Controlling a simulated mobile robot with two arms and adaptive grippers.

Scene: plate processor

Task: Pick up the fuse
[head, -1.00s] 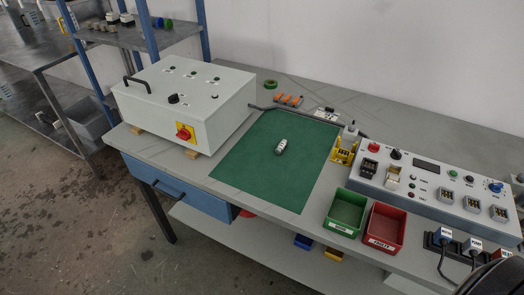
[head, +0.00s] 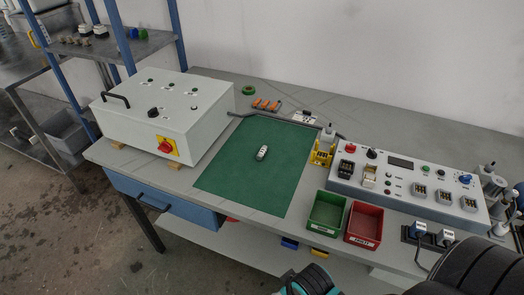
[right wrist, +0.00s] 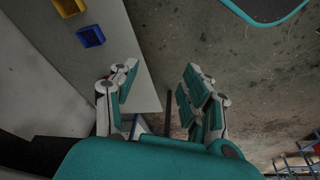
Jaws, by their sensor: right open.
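The fuse (head: 262,152) is a small pale cylinder with darker ends. It lies on the green mat (head: 235,185) in the middle of the workbench in the head view, with nothing touching it. My right gripper (right wrist: 160,88) is open and empty in the right wrist view. Its teal-padded fingers are spread above the floor and beside the bench's lower shelf, away from the fuse. The fuse does not show in the right wrist view. My left gripper is not in view.
A grey control box (head: 165,115) stands left of the mat. A yellow holder (head: 322,153), a green bin (head: 326,211), a red bin (head: 364,225) and a test panel (head: 405,185) stand to its right. The mat around the fuse is clear.

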